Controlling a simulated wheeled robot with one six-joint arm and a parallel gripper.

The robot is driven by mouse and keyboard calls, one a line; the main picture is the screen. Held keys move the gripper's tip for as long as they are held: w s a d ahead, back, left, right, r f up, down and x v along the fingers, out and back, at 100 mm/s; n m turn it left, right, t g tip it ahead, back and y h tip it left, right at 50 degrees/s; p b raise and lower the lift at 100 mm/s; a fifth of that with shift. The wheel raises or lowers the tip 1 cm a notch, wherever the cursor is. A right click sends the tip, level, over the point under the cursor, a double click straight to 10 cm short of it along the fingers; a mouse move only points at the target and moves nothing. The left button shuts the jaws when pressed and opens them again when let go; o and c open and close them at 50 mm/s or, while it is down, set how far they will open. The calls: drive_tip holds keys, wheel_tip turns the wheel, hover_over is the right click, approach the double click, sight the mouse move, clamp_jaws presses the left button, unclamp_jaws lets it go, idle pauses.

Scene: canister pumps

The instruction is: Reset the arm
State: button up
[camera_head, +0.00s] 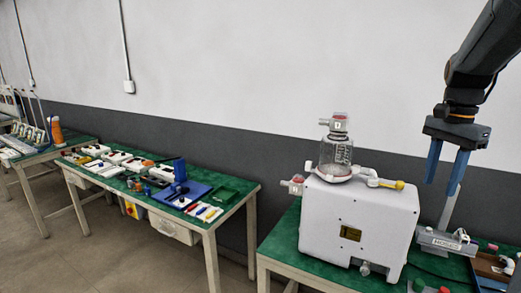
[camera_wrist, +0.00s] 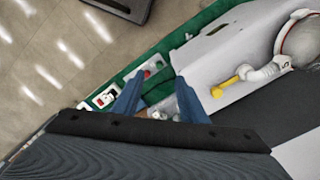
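My gripper (camera_head: 447,167) hangs at the right in the head view, its two blue fingers pointing down and spread apart with nothing between them. In the wrist view the gripper (camera_wrist: 157,68) also shows its two fingers apart and empty. It is above and to the right of the white canister pump (camera_head: 350,222), apart from it. The pump carries a clear canister (camera_head: 336,157) on top and a yellow-tipped knob (camera_head: 399,185). In the wrist view the pump's white body (camera_wrist: 215,60) and the yellow tip (camera_wrist: 218,92) show at the right.
A grey stand labelled "HOSES" (camera_head: 440,243) is below my gripper on the green table (camera_head: 283,243). A small dark tray (camera_head: 489,265) is at the right edge. Another green table (camera_head: 240,187) with many small parts stands at the left. Floor shows between the tables.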

drive_tip(key=s+a+f+n+b, duration=0.1)
drive_tip(key=s+a+f+n, duration=0.2)
drive_tip(key=a+f+n, duration=0.2)
drive_tip(key=s+a+f+n+t+b, duration=0.1)
drive_tip(key=a+f+n, duration=0.4)
drive_tip(key=a+f, duration=0.5)
drive_tip(key=s+a+f+n+b, duration=0.3)
drive_tip(key=s+a+f+n, duration=0.2)
drive_tip(key=a+f, duration=0.3)
drive_tip(key=a, duration=0.4)
drive_tip(key=shift+a, duration=0.25)
drive_tip(key=shift+f, duration=0.1)
